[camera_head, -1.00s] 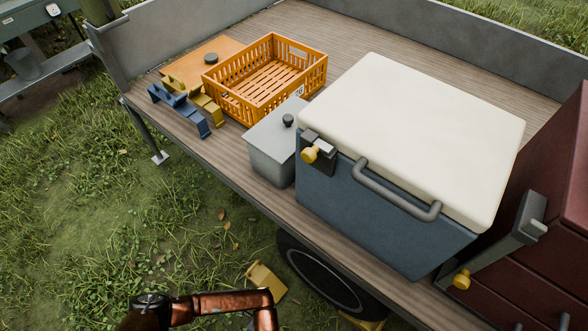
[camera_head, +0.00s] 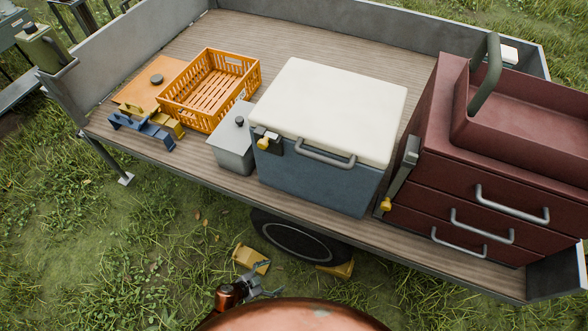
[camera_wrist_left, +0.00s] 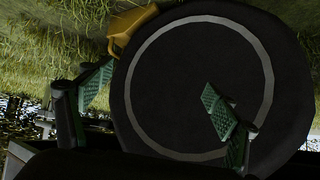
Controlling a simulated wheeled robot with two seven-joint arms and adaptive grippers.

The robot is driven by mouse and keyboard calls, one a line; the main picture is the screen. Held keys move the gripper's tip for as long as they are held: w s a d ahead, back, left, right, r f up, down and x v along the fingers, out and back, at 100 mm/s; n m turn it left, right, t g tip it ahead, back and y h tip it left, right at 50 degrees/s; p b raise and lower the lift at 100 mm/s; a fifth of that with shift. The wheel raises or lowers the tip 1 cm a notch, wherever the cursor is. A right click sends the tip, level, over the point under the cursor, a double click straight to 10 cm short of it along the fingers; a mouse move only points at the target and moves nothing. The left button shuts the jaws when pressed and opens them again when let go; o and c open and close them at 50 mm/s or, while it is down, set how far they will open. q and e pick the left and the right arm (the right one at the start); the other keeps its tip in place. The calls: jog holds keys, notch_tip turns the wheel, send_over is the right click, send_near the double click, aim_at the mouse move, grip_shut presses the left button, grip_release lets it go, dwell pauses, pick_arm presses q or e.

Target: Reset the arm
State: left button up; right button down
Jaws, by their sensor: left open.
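My left gripper (camera_head: 262,281) shows low in the camera_head view, over the grass in front of the trailer wheel (camera_head: 292,236). Its jaws are open and empty. In the left wrist view the two green-padded fingers (camera_wrist_left: 158,85) stand wide apart, with the dark wheel (camera_wrist_left: 180,85) and its pale ring behind them. Nothing is between the fingers. My right gripper is not in view.
The trailer bed (camera_head: 290,40) carries an orange crate (camera_head: 185,115), a grey box (camera_head: 232,155), a white-lidded cooler (camera_head: 330,110) and a dark red drawer chest (camera_head: 440,165). Yellow chocks (camera_head: 250,258) sit by the wheel. Open grass (camera_head: 90,250) lies at the left.

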pick_arm(q)
jog(key=s+a+f+n+y+p, duration=0.3)
jog(key=s+a, duration=0.4)
jog(key=a, duration=0.3)
jog(key=s+a+f+n+y+p, duration=0.2)
jog(key=s+a+f+n+y, duration=0.15)
jog(key=s+a, duration=0.45)
jog(key=s+a+n+g+y+p, duration=0.1)
jog(key=s+a+n+g+p, duration=0.1)
jog(key=s, duration=1.2)
jog(key=s+a+f+n+g+p, duration=0.1)
jog(key=s+a, duration=0.4)
jog(key=s, duration=0.9)
jog(key=n+g+p, duration=0.1)
jog(key=g, duration=0.1)
jog(key=shift+f+g+y, duration=0.3)
jog(key=shift+y, duration=0.05)
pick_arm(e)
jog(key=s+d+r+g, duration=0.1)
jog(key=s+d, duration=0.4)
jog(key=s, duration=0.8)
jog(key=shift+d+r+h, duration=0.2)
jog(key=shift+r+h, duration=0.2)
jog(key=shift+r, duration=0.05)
pick_arm(q)
jog(key=shift+s, duration=0.1)
jog(key=shift+c, duration=0.7)
